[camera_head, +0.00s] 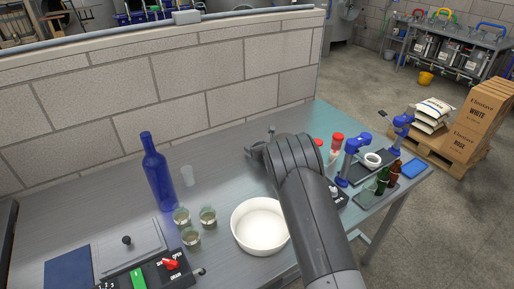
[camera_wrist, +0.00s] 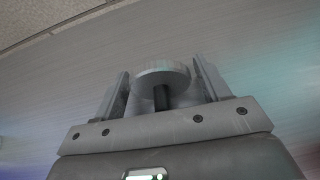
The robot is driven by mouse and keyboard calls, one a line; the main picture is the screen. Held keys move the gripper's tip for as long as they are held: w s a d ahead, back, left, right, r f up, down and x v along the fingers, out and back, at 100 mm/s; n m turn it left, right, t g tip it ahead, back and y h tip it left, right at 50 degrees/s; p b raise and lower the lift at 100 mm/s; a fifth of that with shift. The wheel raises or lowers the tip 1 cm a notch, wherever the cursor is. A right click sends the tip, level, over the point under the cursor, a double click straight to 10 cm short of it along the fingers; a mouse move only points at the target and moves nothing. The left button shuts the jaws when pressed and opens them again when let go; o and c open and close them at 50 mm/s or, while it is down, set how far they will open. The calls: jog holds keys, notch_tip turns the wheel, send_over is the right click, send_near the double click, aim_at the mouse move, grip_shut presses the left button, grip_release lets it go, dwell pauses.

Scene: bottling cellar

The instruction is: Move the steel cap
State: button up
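In the wrist view, a round grey metal piece that looks like the steel cap (camera_wrist: 163,73), with a short dark stem, sits between the fingers of my gripper (camera_wrist: 161,66). The fingers stand apart, one on each side, with a narrow gap seeming to show at each side of the cap. In the head view, my gripper (camera_head: 257,150) is low over the bench, mostly hidden behind my arm. A small grey knob-like piece (camera_head: 271,130) shows just past it; I cannot tell whether it is the same cap.
A white bowl (camera_head: 260,226) stands close left of my arm on the steel bench (camera_head: 110,215). Blue bench tools (camera_head: 351,158) and bottles (camera_head: 394,174) are right. A block wall runs behind.

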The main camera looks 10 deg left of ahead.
aim_at(214, 169)
jog(key=c, duration=0.8)
jog(key=shift+s+a, duration=7.05)
jog(key=shift+s, duration=0.05)
jog(key=o, duration=1.1)
jog(key=v, duration=1)
jog(key=shift+s+d+r, duration=0.25)
